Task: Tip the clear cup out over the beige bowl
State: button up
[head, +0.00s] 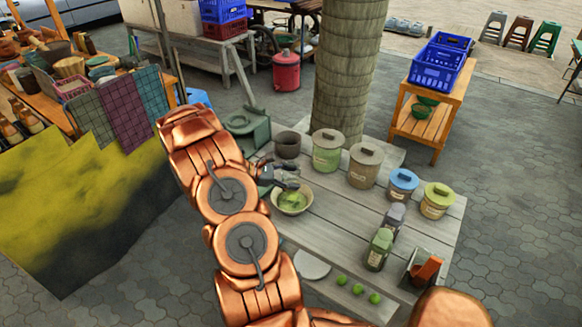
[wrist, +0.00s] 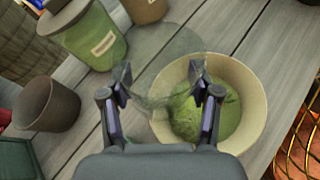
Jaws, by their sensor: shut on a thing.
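The beige bowl (head: 291,208) stands on the grey plank table beside my gripper and has green stuff inside. In the wrist view the bowl (wrist: 256,88) lies below and right of my gripper (wrist: 162,88). My gripper (head: 284,184) is shut on the clear cup (wrist: 158,62), which is see-through and faint between the two fingers. The cup overlaps the bowl's left rim in the wrist view. Its exact tilt and whether anything is left in it are hard to tell. In the head view the cup is too faint to make out.
A dark pot (head: 287,146) stands just behind the bowl. Lidded canisters, one green (head: 327,153) and one brown (head: 364,166), line the table's back. Two jars (head: 379,249) and several limes (head: 358,289) are at the right and front. Bare planks (head: 335,225) lie right of the bowl.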

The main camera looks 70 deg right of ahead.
jog(key=shift+a+r+n+y+p, duration=0.2)
jog(key=shift+n+y+p, duration=0.15)
jog(key=shift+p, duration=0.6)
jog(key=shift+s+a+f+n+g+y+p, duration=0.2)
jog(key=shift+f+n+g+y+p, duration=0.35)
jog(key=shift+p, duration=0.6)
jog(key=shift+t, duration=0.25)
